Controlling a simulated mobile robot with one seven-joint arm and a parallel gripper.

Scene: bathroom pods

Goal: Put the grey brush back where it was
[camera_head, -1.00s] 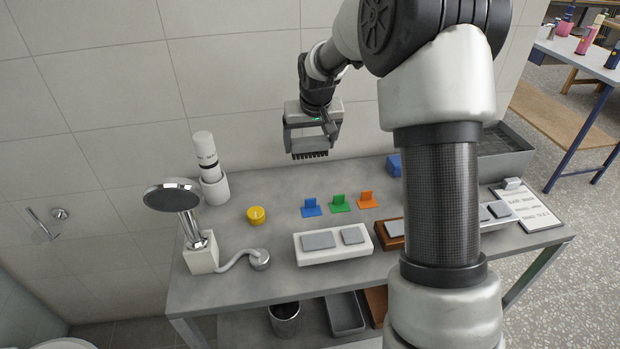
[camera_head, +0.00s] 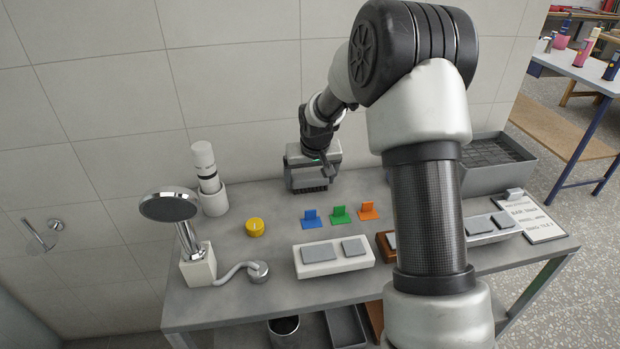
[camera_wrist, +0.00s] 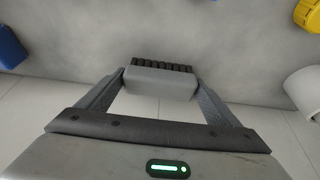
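The grey brush (camera_head: 309,181) has a grey block body and dark bristles pointing down. My gripper (camera_head: 312,174) is shut on it, low over the back of the grey table. In the wrist view the brush (camera_wrist: 160,83) spans between my two fingertips (camera_wrist: 160,80), its bristles facing the table surface. I cannot tell whether the bristles touch the table.
A yellow knob (camera_head: 255,227), a white holder with a cylinder (camera_head: 213,199) and a shower head (camera_head: 168,206) stand left. A tiled wall is behind.

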